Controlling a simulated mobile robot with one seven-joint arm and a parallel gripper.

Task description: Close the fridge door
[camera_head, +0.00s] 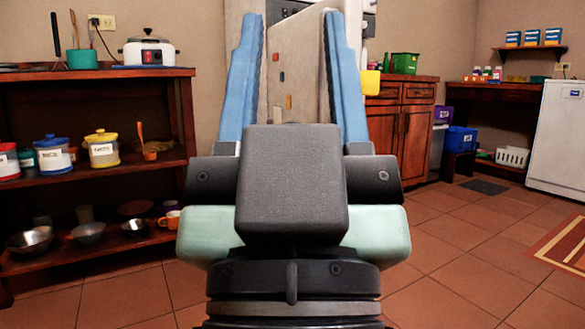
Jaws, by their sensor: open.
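My gripper (292,16) fills the middle of the camera_head view, its two long blue fingers pointing away and spread wide apart, with nothing between them close up. Behind it stands the tall pale fridge (237,40). A cream panel with small coloured magnets, which looks like the fridge door (297,65), shows between the fingers. My gripper hides the lower part of the fridge and door. I cannot tell how far the door stands open or whether a finger touches it.
A dark wood shelf (90,72) with a rice cooker (149,50), jars and bowls stands at left. A wooden cabinet (413,127) is right of the fridge. Bins (458,139) and a white appliance (556,140) are farther right.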

